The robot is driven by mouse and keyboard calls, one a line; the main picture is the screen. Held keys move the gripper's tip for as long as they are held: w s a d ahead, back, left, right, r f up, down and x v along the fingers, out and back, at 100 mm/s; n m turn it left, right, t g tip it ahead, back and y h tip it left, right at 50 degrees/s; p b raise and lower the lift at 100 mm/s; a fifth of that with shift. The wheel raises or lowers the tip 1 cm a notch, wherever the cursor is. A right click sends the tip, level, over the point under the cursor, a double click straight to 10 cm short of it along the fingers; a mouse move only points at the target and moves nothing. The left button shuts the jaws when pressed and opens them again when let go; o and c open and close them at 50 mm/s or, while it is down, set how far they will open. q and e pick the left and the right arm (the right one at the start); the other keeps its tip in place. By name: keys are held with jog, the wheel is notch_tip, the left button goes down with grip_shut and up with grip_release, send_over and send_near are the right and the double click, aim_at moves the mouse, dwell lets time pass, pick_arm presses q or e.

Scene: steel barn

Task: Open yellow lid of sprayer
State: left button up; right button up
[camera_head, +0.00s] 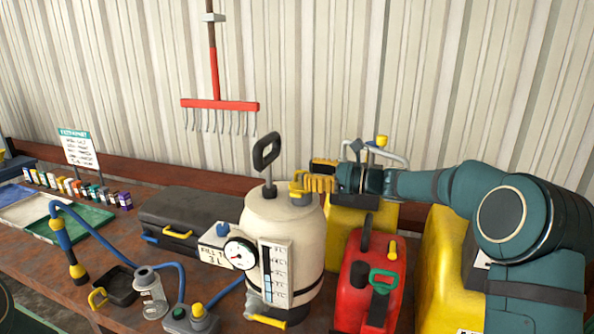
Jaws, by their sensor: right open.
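The sprayer is a cream tank (284,225) standing upright on the table, with a black pump handle (267,152) on top. Its yellow lid (296,188) sits on the top right of the tank and looks closed. My right gripper (312,180), with yellow and black fingers, reaches in from the right at lid height. It is open, with its fingertips right beside the lid and partly overlapping it in view. I cannot tell whether they touch. My left gripper is not in view.
A red can (365,285) and yellow containers (440,270) stand close on the right, below my right arm. A black case (185,215) lies behind left. A blue hose (110,244), glass jar (150,292) and black tray (119,287) crowd the front left.

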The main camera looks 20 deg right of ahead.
aim_at(297, 171)
jog(key=shift+x, duration=2)
jog(key=shift+o, duration=0.3)
jog(key=shift+r, duration=0.1)
grip_shut()
